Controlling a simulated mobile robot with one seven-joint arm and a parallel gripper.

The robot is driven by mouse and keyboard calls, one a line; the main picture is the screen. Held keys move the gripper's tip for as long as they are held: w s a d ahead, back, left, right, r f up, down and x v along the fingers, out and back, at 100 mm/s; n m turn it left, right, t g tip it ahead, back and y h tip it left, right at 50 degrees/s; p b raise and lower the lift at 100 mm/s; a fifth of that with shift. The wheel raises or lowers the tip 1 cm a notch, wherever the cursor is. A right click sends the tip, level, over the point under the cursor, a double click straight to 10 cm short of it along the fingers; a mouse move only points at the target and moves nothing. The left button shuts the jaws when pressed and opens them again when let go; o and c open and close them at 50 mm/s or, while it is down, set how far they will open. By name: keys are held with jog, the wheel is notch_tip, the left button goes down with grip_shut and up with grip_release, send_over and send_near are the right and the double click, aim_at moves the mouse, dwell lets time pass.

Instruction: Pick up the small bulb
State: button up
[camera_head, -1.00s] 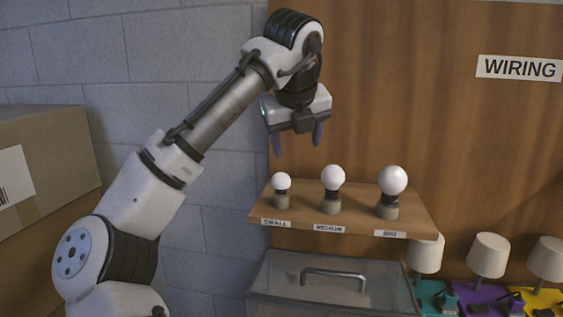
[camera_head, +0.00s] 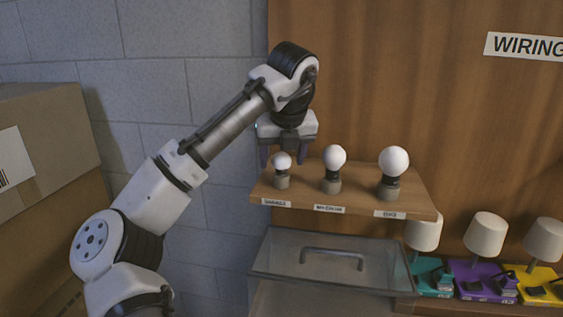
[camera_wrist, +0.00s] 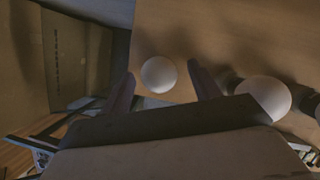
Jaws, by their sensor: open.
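The small bulb (camera_head: 281,160) is a white globe on a dark neck in a grey-brown socket, upright at the left end of the wooden shelf (camera_head: 350,200), behind the label SMALL. My gripper (camera_head: 282,158) is open and points down, with one purple finger on each side of the small bulb's globe in the head view. In the wrist view the small bulb (camera_wrist: 158,74) shows between the two fingertips (camera_wrist: 161,75). I cannot tell whether a finger touches it.
The medium bulb (camera_head: 333,158) stands close to the right of my gripper, and the big bulb (camera_head: 393,162) farther right. A lidded clear box (camera_head: 330,262) is below the shelf. Several lamps (camera_head: 486,236) stand at lower right. A cardboard box (camera_head: 50,150) is at left.

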aim_at(281, 165)
jog(key=shift+p+x, duration=0.45)
jog(key=shift+x, duration=1.35)
jog(key=c, duration=0.9)
jog(key=shift+r, duration=0.2)
